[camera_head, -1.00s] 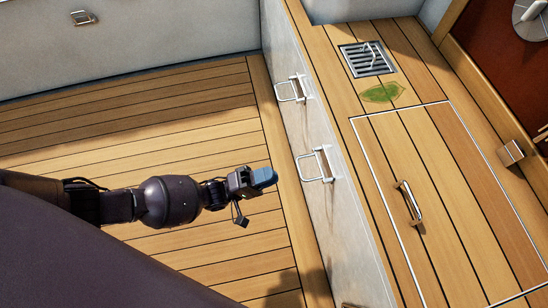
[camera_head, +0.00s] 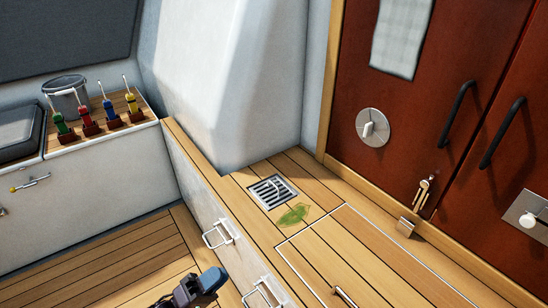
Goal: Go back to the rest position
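My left gripper (camera_head: 201,287) shows at the bottom edge of the head view, over the lower wooden floor and to the left of the white bench side. It has a blue part at its tip. Its fingers are too small and cut off to tell whether they are open or shut. I see nothing clearly held in it. My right gripper is out of the picture.
A bench top with a metal grate (camera_head: 273,191), a green leaf (camera_head: 294,214) and a hatch handle (camera_head: 345,297) lies right. Handles (camera_head: 218,233) stick out from its side. Red doors (camera_head: 440,110) stand behind. A bucket (camera_head: 66,97) and several coloured-handled items (camera_head: 110,115) sit at left.

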